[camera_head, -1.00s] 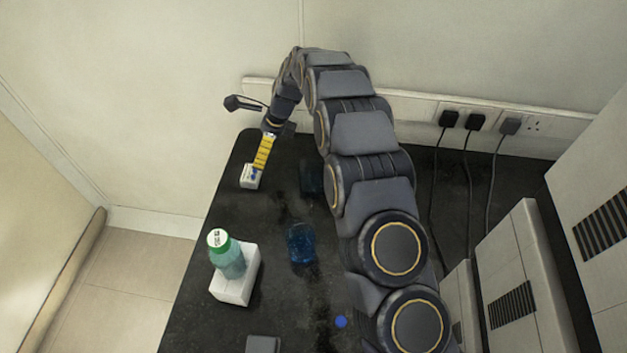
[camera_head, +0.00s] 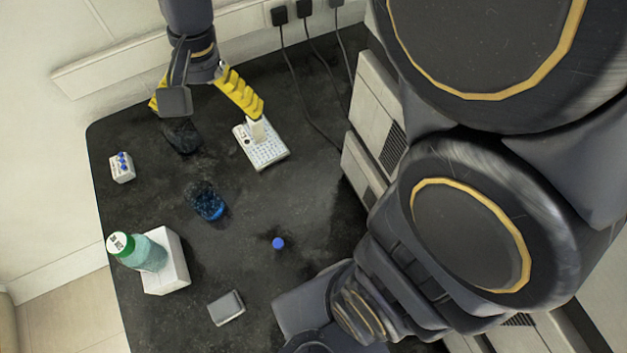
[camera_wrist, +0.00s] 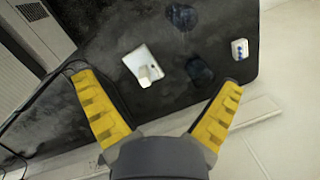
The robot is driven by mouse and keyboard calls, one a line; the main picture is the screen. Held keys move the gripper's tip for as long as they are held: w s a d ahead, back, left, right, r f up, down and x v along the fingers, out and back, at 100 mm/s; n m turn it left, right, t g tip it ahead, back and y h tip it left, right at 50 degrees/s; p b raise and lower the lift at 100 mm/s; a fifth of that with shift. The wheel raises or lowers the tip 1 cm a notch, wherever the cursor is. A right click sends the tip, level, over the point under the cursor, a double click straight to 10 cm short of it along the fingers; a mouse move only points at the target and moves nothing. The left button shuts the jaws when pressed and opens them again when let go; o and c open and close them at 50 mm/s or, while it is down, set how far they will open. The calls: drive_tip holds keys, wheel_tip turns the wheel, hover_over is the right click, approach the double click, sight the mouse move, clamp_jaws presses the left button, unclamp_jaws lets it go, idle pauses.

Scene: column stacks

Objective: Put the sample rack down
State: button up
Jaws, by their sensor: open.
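The sample rack looks to be the small white block with blue tops (camera_head: 122,167). It sits upright on the black table near the left edge in the head view. It also shows at the upper right of the wrist view (camera_wrist: 240,49), outside the span of the fingers. My gripper (camera_head: 207,108) is open and empty, with its yellow fingers wide apart at the back of the table. It is above and to the right of the rack, clear of it. In the wrist view my gripper (camera_wrist: 158,108) has nothing between its fingers.
A white perforated plate with a small block (camera_head: 265,148) lies near my right finger. A dark object (camera_head: 182,136) and a blue beaker (camera_head: 207,201) stand mid-table. A blue cap (camera_head: 278,243) and grey box (camera_head: 225,307) lie in front.

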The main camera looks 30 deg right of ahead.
drive_tip(key=s+d+n+h, duration=0.1)
drive_tip(key=s+d, duration=0.3)
drive_tip(key=s, duration=0.4)
drive_tip(key=s+d+n+h, duration=0.1)
drive_tip(key=s+d+n, duration=0.3)
drive_tip(key=s, duration=0.5)
drive_tip(key=shift+d+r+n+g, duration=0.3)
drive_tip(key=shift+d+g, duration=0.1)
drive_tip(key=shift+d, duration=0.1)
